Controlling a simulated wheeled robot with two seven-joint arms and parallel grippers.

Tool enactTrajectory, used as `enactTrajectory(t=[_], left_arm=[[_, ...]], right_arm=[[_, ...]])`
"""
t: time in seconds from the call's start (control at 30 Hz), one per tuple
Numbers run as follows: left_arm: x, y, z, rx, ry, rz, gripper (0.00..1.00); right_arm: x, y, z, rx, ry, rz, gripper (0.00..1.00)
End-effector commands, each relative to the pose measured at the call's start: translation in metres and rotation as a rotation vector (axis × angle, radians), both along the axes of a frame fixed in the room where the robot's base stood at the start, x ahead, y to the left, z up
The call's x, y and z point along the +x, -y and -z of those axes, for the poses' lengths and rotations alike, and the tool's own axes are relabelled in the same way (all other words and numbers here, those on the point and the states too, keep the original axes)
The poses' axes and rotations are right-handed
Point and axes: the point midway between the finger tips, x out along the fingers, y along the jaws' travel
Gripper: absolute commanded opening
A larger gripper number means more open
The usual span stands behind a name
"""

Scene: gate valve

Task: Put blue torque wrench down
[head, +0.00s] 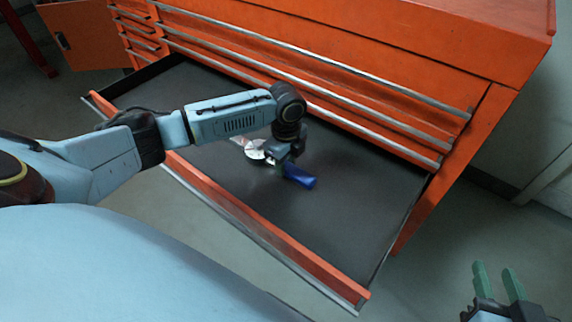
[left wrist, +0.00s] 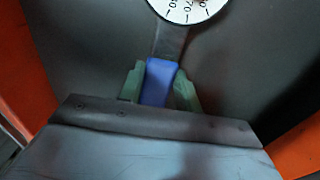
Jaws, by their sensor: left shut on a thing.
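The blue torque wrench (head: 299,176) is in the open drawer area, with its blue handle and round white dial (head: 256,149) showing in the head view. My left gripper (head: 283,162) is over the drawer and shut on the wrench. In the left wrist view the green fingers sit on either side of the blue handle (left wrist: 158,82), and the dial (left wrist: 187,8) is cut by the top edge. I cannot tell whether the wrench touches the drawer floor. My right gripper (head: 498,284) is open and empty at the lower right, outside the drawer.
The open drawer (head: 350,225) of the orange tool cabinet (head: 400,60) has a dark, otherwise bare floor and an orange front wall (head: 265,235). Closed drawers with metal handles rise behind it. Free room lies to the right of the wrench in the drawer.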

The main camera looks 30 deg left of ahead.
Motion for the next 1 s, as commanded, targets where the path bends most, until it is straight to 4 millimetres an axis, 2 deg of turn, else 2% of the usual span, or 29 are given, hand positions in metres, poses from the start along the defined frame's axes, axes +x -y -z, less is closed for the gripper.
enactTrajectory(t=[0.17, 0.5, 0.53, 0.67, 1.0], left_arm=[[0.0015, -0.0005, 0.0012, 0.001, 0.004, 0.0, 0.0], [0.0014, -0.0006, 0.0029, 0.002, 0.003, -0.001, 0.0], [0.0, -0.0004, 0.0046, 0.001, 0.0, 0.0, 0.37], [0.0, -0.0004, 0.0045, 0.001, 0.0, 0.0, 0.54], [0.0003, -0.0004, 0.0024, 0.001, 0.001, 0.0, 0.55]], right_arm=[[0.0025, -0.0021, -0.0072, 0.012, 0.041, -0.003, 0.33], [0.0019, -0.0017, -0.0059, 0.008, 0.031, -0.003, 0.33], [0.0018, -0.0017, -0.0053, 0.008, 0.029, -0.003, 0.33], [0.0017, -0.0016, -0.0051, 0.008, 0.029, -0.003, 0.33], [0.0019, -0.0018, -0.0046, 0.009, 0.032, -0.003, 0.33]])
